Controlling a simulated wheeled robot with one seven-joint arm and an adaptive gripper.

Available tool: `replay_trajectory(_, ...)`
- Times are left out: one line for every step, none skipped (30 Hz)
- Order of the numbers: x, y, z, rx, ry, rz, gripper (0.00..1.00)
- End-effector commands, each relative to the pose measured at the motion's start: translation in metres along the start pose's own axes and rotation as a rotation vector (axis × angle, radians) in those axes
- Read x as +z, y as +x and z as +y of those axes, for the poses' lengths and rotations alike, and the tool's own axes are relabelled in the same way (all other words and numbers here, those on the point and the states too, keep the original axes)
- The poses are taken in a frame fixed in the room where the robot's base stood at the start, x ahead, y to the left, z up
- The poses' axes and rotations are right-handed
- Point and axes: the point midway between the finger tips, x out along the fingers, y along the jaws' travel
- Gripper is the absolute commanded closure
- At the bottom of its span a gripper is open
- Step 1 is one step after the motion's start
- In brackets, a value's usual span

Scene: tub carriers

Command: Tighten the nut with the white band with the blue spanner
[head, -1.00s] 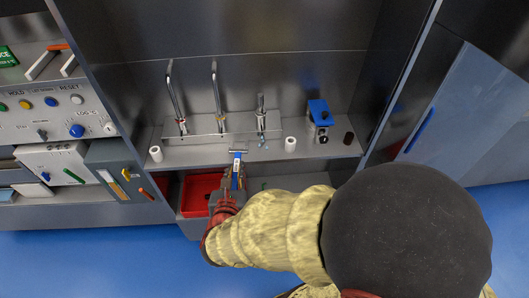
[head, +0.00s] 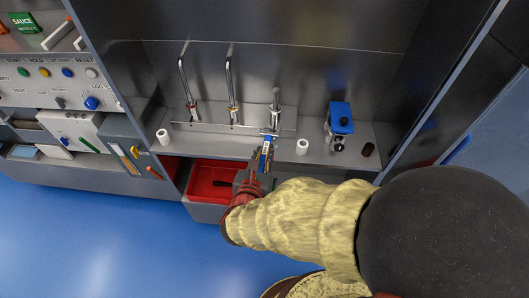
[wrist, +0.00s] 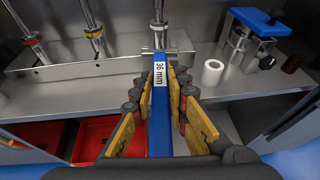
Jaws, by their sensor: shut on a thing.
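My gripper (head: 257,168) is shut on the blue spanner (head: 266,153), which points away from me over the shelf. In the wrist view the spanner (wrist: 160,125) carries a "36 mm" label and lies between the finger pads (wrist: 162,112). Its metal jaw end reaches the foot of the short right-hand pipe fitting (head: 275,101); I cannot tell whether it is around the nut there. The left pipe (wrist: 27,22) has a red band and the middle pipe (wrist: 91,15) a yellow band.
White cylinders stand on the shelf, one at left (head: 163,137) and one right of the spanner (head: 302,147). A blue-topped device (head: 341,112) and a dark brown cylinder (head: 368,149) stand further right. A red tub (head: 205,174) sits below the shelf.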

Motion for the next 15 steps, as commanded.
replay_trajectory(0.001, -0.002, 0.001, 0.001, -0.001, -0.001, 1.0)
replay_trajectory(0.0, -0.003, 0.001, 0.001, -0.002, -0.001, 1.0)
replay_trajectory(0.0, -0.002, 0.0, 0.0, -0.002, -0.002, 1.0)
replay_trajectory(0.001, 0.0, 0.0, 0.0, -0.001, -0.002, 1.0)
replay_trajectory(0.001, 0.001, 0.0, -0.001, -0.001, -0.002, 1.0)
replay_trajectory(0.002, 0.003, 0.0, -0.001, 0.0, -0.002, 1.0)
replay_trajectory(0.002, 0.004, 0.0, -0.001, 0.0, -0.002, 1.0)
replay_trajectory(0.002, 0.006, 0.0, -0.001, 0.0, -0.001, 1.0)
replay_trajectory(0.003, 0.007, 0.0, -0.001, 0.0, -0.001, 1.0)
replay_trajectory(0.003, 0.009, 0.0, -0.001, 0.0, -0.001, 1.0)
replay_trajectory(0.004, 0.01, 0.0, -0.001, 0.0, -0.001, 1.0)
replay_trajectory(0.004, 0.012, 0.0, -0.001, 0.0, -0.001, 1.0)
replay_trajectory(0.005, 0.013, 0.0, -0.001, 0.0, -0.001, 1.0)
replay_trajectory(0.005, 0.014, 0.0, -0.001, 0.0, -0.002, 1.0)
replay_trajectory(0.006, 0.016, 0.0, -0.001, 0.0, -0.002, 1.0)
